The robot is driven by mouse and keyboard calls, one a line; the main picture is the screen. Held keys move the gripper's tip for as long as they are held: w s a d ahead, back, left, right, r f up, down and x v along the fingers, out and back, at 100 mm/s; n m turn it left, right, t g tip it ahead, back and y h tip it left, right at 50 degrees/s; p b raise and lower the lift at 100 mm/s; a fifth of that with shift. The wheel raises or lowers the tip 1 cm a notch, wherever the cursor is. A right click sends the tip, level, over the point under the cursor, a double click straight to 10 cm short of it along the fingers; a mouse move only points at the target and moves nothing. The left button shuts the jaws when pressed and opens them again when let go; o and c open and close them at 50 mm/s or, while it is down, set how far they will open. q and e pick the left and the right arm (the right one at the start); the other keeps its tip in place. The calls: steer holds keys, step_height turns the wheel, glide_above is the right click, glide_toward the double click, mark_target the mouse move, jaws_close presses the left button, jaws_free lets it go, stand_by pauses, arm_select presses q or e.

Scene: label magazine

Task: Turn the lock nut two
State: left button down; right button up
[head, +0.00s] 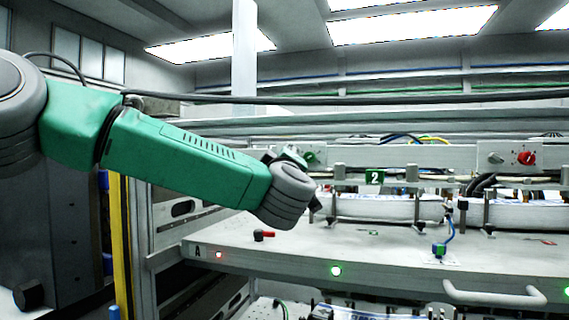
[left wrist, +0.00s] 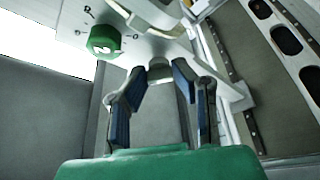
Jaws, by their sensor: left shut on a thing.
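In the left wrist view, my left gripper (left wrist: 158,74) has its two blue-padded fingers closed in on a small grey round part, which looks like the lock nut (left wrist: 158,69). The nut sits below a pale metal bracket, and its far side is hidden. A green round knob (left wrist: 103,40) is to the left of the fingers, apart from them. In the head view, my green left arm reaches to the bench's rear rail, and its grey wrist hides most of the gripper and the nut. A green plate marked 2 (head: 374,177) is to the right of my wrist. My right gripper is not in view.
A small red-and-black part (head: 264,235) lies on the grey bench top (head: 310,244) below my wrist. White stacks (head: 385,208) lie between upright posts behind. A red knob (head: 526,158) is on the rear panel.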

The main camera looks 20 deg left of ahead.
arm_select(q)
steer(key=n+g, duration=0.1)
steer(key=n, duration=0.2)
steer(key=n+g, duration=0.1)
steer(key=n, duration=0.2)
steer(key=shift+f+y, duration=0.2)
steer(key=shift+y, duration=0.2)
steer(key=shift+g, duration=0.3)
steer(key=c, duration=1.3)
jaws_free()
steer(key=shift+w, duration=0.2)
steer(key=shift+r, duration=0.1)
steer(key=v, duration=1.2)
